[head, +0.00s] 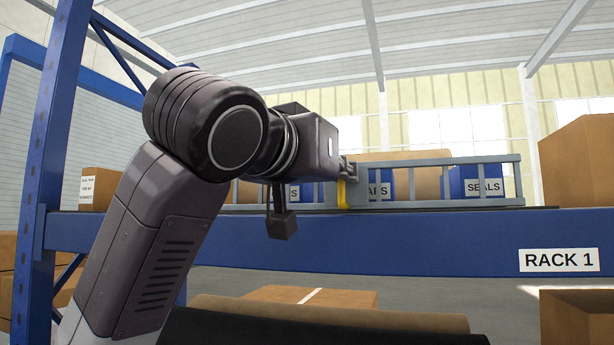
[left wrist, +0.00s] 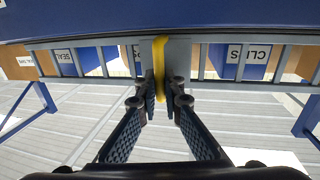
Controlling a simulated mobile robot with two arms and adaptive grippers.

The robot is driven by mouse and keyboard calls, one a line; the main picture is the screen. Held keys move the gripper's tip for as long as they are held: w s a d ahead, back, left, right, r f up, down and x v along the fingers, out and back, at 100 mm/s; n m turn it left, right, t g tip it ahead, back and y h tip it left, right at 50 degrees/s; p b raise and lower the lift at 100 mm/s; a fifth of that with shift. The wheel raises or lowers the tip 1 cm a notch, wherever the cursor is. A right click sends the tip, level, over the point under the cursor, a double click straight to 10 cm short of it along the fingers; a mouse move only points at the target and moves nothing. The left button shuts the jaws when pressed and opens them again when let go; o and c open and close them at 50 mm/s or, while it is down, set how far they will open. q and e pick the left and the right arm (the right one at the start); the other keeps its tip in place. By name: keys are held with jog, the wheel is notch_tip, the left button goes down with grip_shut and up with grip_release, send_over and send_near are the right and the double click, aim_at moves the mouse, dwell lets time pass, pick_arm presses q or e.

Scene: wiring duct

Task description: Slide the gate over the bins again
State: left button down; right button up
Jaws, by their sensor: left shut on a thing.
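The grey gate (head: 440,162) is a barred frame along the front of the shelf, standing in front of several blue bins. One bin is labelled SEALS (head: 484,188), a middle bin (head: 378,190) has a partly hidden label, and my arm partly covers another bin (head: 293,193). The gate carries a yellow handle (head: 342,194), which also shows in the left wrist view (left wrist: 159,60). My left gripper (left wrist: 163,92) is shut on this handle, with one finger on each side. In the head view, my wrist hides most of the fingers. My right gripper is in neither view.
The blue rack beam (head: 400,240) marked RACK 1 runs below the gate. A blue upright (head: 50,150) stands at left. Cardboard boxes sit at far left (head: 95,188) and far right (head: 580,160). More boxes and dark rolls lie below the beam.

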pick_arm(q)
jog(key=shift+s+d, duration=0.2)
jog(key=shift+d, duration=0.35)
jog(key=shift+s+d, duration=0.2)
jog(key=shift+d, duration=0.3)
jog(key=shift+r, duration=0.1)
jog(key=c, duration=2.1)
grip_release()
jog(key=shift+a, duration=0.1)
jog(key=v, duration=1.2)
